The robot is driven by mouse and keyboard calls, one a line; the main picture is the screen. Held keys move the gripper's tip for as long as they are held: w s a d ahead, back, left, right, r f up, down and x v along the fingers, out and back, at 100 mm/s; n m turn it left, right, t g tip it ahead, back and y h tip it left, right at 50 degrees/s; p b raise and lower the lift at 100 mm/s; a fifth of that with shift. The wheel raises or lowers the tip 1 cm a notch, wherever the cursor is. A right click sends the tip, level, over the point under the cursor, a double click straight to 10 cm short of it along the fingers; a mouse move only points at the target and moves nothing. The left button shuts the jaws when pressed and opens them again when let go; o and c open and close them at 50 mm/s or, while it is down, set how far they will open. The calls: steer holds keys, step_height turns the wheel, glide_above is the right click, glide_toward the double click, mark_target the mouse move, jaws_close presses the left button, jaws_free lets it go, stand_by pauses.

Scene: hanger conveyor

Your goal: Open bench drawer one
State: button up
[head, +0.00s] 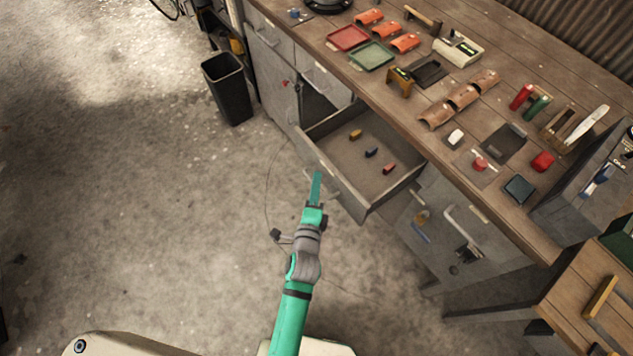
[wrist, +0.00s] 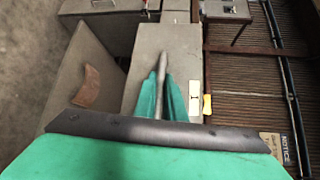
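The bench drawer (head: 345,190) stands pulled well out from under the bench top, so its inside shows. A yellow, a blue and a red small piece lie on its floor. My gripper (head: 317,174) is at the outer side of the drawer front. In the wrist view, the grey bar handle (wrist: 163,62) runs between my two teal fingers (wrist: 162,82), which look closed around it. A white plate with a dark mark like a one (wrist: 195,98) is beside the handle. The fingers partly hide the handle.
The wooden bench top (head: 400,110) carries trays, tools and several small parts. A dark bin (head: 228,90) stands on the floor left of the bench. Another opening shows beside the drawer. The concrete floor at left is clear.

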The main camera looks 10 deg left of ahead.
steer(key=shift+o, duration=0.2)
steer(key=s+d+r, duration=0.1)
steer(key=s, duration=0.9)
steer(key=shift+s+r, duration=0.25)
steer(key=shift+s, duration=0.1)
steer(key=s+d+r+n, duration=0.3)
steer(key=s+d+n, duration=0.1)
steer(key=s+n, duration=0.5)
steer(key=s+d+r+n+g+h, duration=0.1)
steer(key=s+d+r+n, duration=0.2)
steer(key=s+n, duration=0.6)
steer(key=shift+s+d+r+n, duration=0.2)
steer(key=shift+s+d+n, duration=0.1)
steer(key=shift+s+d, duration=0.55)
